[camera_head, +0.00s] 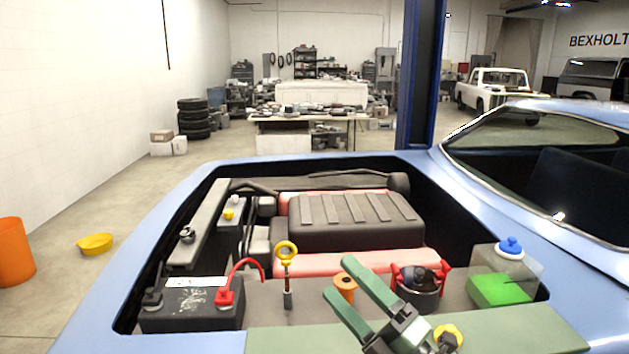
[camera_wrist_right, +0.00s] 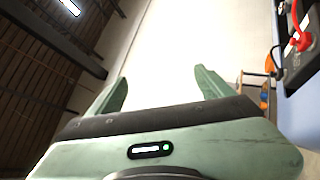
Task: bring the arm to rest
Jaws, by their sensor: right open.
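My right gripper (camera_head: 358,288) is open, its two green fingers pointing up and left over the front of the engine bay in the head view. In the right wrist view the same gripper (camera_wrist_right: 160,92) shows its fingers spread with nothing between them. Its wrist hides part of the green mat (camera_head: 520,332) on the front edge of the car. My left gripper is in neither view.
The blue car's open bay holds a battery (camera_head: 190,316), a yellow-ringed dipstick (camera_head: 286,252), an orange funnel-like part (camera_head: 345,284), a dark round part with red handles (camera_head: 416,292) and a coolant tank (camera_head: 505,277). A blue post (camera_head: 418,80) stands behind.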

